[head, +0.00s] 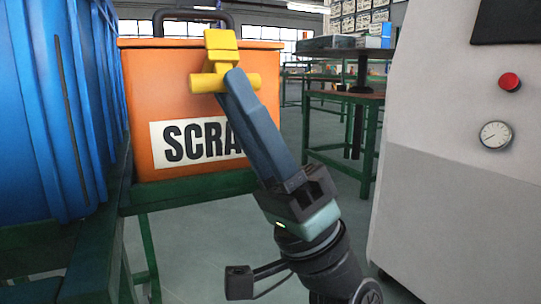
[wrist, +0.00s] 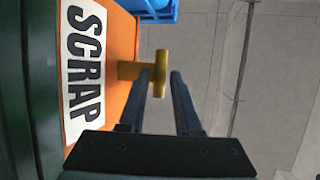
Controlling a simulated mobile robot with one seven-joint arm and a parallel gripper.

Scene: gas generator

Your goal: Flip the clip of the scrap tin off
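The orange scrap tin (head: 185,95) stands at the left centre, with a white SCRAP label on its front. Its yellow clip (head: 221,40) hooks over the top edge and ends in a crossbar. In the wrist view the clip (wrist: 161,70) is a yellow T beside the tin's orange side (wrist: 123,40). My gripper (head: 233,78) reaches up to the crossbar, and a fingertip overlaps it. In the wrist view my gripper (wrist: 161,76) has its two fingers apart, with the crossbar between the tips. I see no clear contact on both sides of the bar.
A blue ribbed container (head: 50,120) stands close on the left. A green frame (head: 190,190) holds the tin. A grey cabinet (head: 450,200) with a red button stands at the right. A green table (head: 345,95) is behind, with open floor between.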

